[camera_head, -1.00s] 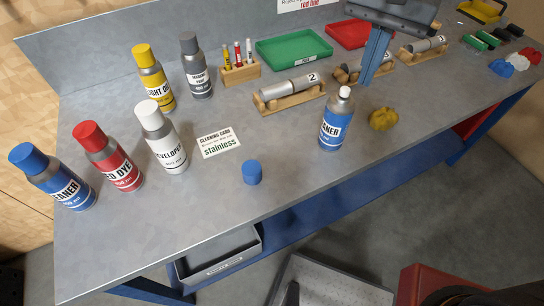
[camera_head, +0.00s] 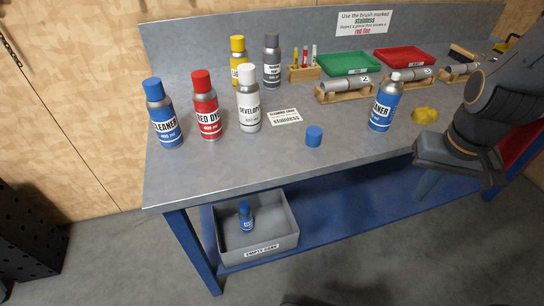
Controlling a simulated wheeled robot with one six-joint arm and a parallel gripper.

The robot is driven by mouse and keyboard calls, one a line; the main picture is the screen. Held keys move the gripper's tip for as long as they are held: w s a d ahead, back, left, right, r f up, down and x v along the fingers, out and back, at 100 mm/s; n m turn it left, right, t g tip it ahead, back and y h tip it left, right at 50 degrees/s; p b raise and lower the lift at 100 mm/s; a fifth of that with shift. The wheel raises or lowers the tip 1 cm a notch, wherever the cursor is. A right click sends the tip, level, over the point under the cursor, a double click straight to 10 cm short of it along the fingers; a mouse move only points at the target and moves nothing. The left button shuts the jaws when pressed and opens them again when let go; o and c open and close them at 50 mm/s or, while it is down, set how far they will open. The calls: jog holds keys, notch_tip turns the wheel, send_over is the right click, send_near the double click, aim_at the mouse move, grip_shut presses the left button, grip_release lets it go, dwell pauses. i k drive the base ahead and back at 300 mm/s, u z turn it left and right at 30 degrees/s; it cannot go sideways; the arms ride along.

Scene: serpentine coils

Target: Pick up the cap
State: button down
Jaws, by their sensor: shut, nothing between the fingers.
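The blue cap (camera_head: 314,136) stands on the bench top near its front edge, right of the cleaning card. An uncapped blue CLEANER can (camera_head: 382,110) with a white nozzle stands to its right. My gripper (camera_head: 424,190) is at the right, past the front edge of the bench, pointing down. It is shut and empty, well apart from the cap. My arm hides part of the bench's right end.
A row of cans stands at the left: blue CLEANER (camera_head: 164,115), RED DYE (camera_head: 207,108) and DEVELOPER (camera_head: 249,100). A grey bin (camera_head: 283,243) holds a blue can below. The bench around the cap is clear.

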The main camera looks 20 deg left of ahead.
aim_at(314, 134)
jog(key=u, duration=0.15)
jog(key=k, duration=0.15)
jog(key=u, duration=0.15)
jog(key=i, duration=0.9)
jog(key=u, duration=0.8)
